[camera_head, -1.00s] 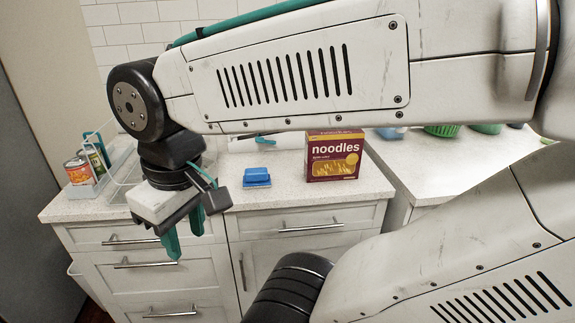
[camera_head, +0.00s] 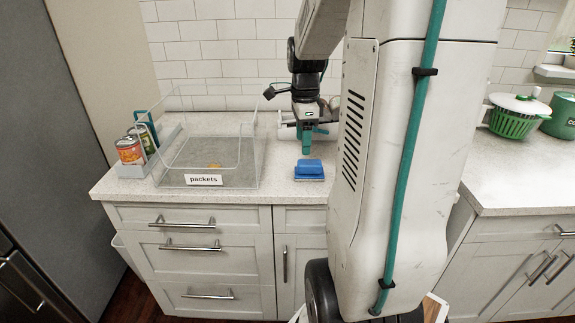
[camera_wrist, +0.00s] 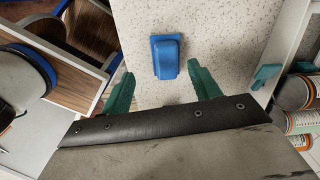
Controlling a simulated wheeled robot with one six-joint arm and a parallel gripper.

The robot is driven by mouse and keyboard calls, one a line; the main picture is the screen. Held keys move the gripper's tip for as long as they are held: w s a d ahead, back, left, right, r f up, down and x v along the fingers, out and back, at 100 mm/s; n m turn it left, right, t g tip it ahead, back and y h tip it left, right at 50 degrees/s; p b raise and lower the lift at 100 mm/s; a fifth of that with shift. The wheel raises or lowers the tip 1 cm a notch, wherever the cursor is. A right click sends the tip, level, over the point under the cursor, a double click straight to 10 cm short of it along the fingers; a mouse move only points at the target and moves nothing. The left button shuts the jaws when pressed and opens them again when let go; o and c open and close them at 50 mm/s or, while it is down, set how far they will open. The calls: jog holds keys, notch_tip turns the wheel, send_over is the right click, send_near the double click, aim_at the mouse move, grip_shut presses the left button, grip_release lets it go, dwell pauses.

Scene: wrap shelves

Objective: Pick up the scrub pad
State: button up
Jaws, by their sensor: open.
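The scrub pad (camera_head: 309,169) is a blue block with a raised grip on top, lying on the speckled counter near its front edge. In the wrist view the scrub pad (camera_wrist: 166,56) lies beyond the fingertips, roughly centred between the two teal fingers. My gripper (camera_head: 307,140) is above and behind the pad in the head view, apart from it. In the wrist view my gripper (camera_wrist: 162,85) is open, with nothing between its fingers.
A clear bin labelled "packets" (camera_head: 203,180) stands left of the pad, with a caddy of cans (camera_head: 130,150) beyond it. My arm hides the counter to the right. The counter around the pad is clear.

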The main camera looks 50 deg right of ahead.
aim_at(310, 162)
jog(key=shift+s+d+f+m, duration=0.1)
jog(key=shift+d+f+m, duration=0.3)
jog(key=shift+d, duration=0.2)
jog(key=shift+s+d+f+m, duration=0.1)
jog(key=shift+d+f+m, duration=0.3)
jog(key=shift+d, duration=0.2)
jog(key=f, duration=0.7)
jog(key=shift+s+a+f, duration=0.1)
jog(key=shift+s+f, duration=0.05)
jog(key=shift+s, duration=0.1)
jog(key=c, duration=1.1)
